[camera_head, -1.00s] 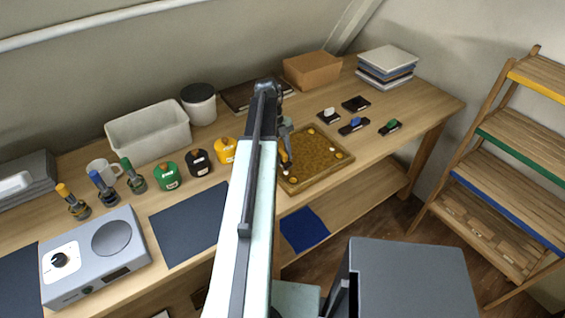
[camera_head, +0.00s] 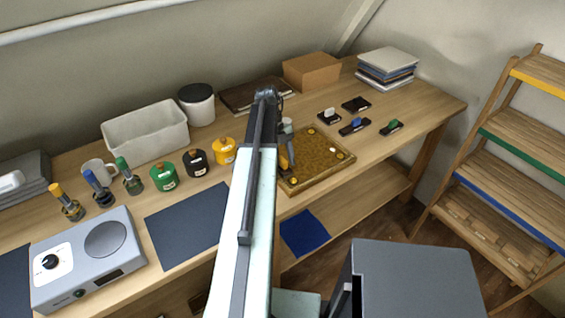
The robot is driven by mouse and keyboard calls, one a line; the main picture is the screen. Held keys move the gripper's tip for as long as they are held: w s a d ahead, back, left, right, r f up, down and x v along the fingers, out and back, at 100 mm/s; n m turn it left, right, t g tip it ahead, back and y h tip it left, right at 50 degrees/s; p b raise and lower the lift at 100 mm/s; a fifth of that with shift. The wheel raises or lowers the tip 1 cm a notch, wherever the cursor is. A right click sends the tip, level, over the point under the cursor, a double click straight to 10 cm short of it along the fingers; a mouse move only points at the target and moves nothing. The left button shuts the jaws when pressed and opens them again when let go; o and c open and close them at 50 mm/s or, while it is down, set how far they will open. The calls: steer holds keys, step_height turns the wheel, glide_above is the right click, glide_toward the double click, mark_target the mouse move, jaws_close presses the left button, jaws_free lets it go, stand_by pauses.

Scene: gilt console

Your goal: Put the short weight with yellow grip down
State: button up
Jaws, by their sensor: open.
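A small piece with a yellow-orange grip (camera_head: 284,161) shows at the left part of the cork-coloured tray (camera_head: 318,166), just right of my arm. I take it to be the short weight; its lower part and base are mostly hidden, so I cannot tell its full shape. My gripper (camera_head: 287,142) is directly above and beside it, over the tray's left side. The jaws are open, partly hidden by my arm. I cannot tell whether a finger still touches the grip.
Yellow (camera_head: 223,151), black (camera_head: 196,163) and green (camera_head: 164,177) canisters stand left of my arm. A white bin (camera_head: 146,135) is behind them. Black blocks with white, blue and green tops (camera_head: 391,127) lie right of the tray. A shelf rack (camera_head: 515,150) stands at right.

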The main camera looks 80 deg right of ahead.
steer(key=p+v, duration=1.1)
steer(key=v, duration=0.1)
steer(key=shift+s+r, duration=0.1)
steer(key=shift+r, duration=0.05)
